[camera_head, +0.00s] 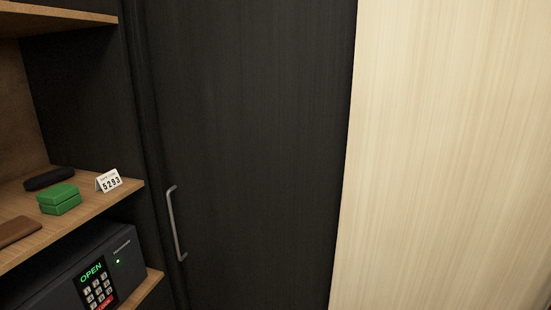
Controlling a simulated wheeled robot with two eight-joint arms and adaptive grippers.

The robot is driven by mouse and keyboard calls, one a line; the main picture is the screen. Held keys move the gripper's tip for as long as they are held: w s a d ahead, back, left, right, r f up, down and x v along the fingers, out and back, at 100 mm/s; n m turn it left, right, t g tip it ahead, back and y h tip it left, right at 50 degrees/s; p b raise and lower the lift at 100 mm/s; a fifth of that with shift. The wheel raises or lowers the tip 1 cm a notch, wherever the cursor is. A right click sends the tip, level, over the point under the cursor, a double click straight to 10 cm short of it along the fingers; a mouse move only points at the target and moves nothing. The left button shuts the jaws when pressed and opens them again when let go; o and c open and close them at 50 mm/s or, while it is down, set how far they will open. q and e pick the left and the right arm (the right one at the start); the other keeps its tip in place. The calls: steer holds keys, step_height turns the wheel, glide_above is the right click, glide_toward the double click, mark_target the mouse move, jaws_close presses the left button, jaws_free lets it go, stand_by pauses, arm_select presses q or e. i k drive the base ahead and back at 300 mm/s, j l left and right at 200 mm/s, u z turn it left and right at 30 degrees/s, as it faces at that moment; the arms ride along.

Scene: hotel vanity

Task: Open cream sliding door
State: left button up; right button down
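The cream sliding door (445,150) is a pale wood-grain panel filling the right side of the head view. Its left edge meets a dark panel, and no handle shows on the part in view. The dark door panel (255,130) stands left of it, with a grey metal bar handle (176,224) upright near its left edge. Neither of my grippers is in view.
On the left, a wooden shelf (110,208) holds a green box (60,199), a dark case (49,179), a brown flat item (20,230) and a "5293" card (109,181). Below is a safe (60,285) whose display reads OPEN. Another shelf (55,18) is above.

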mark_target(446, 201)
steer(key=z, duration=1.35)
